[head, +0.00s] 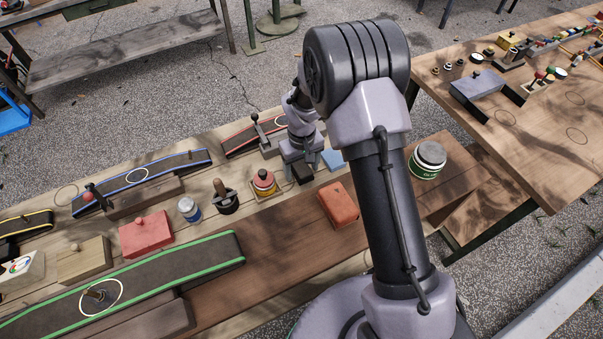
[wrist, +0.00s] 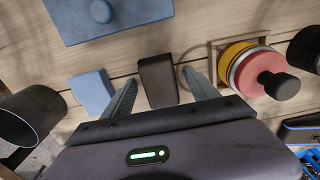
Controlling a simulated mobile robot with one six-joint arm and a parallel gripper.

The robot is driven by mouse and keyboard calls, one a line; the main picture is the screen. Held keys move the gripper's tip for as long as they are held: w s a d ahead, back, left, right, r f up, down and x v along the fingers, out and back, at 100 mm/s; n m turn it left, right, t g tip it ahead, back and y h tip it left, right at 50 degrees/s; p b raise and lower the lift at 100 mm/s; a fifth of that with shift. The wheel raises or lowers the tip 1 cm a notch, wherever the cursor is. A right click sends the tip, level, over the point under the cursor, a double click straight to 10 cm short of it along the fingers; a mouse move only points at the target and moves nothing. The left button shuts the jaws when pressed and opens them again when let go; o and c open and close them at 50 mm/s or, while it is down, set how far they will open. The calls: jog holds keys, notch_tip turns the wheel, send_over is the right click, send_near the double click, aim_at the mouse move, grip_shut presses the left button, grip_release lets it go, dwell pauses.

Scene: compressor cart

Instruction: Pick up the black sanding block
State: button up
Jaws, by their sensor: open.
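The black sanding block (wrist: 158,82) lies on the wooden bench top in the wrist view, upright in the picture between my two fingers. My gripper (wrist: 160,77) is open, with one finger to each side of the block and a visible gap on both sides. I cannot tell how high the fingertips are above the bench.
A small blue block (wrist: 92,92) lies left of the fingers. A red and yellow knobbed stack (wrist: 250,70) stands close on the right. A blue knobbed box (wrist: 130,22) lies beyond. In the head view an orange-red block (head: 338,204) and a green-labelled can (head: 427,163) stand nearby.

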aim_at(301, 167)
jog(key=shift+r, duration=0.1)
jog(key=shift+c, duration=0.2)
jog(key=c, duration=1.4)
notch_tip(301, 167, up, 10)
jog(key=p, duration=0.3)
jog(key=shift+p, duration=0.4)
jog(key=shift+c, duration=0.2)
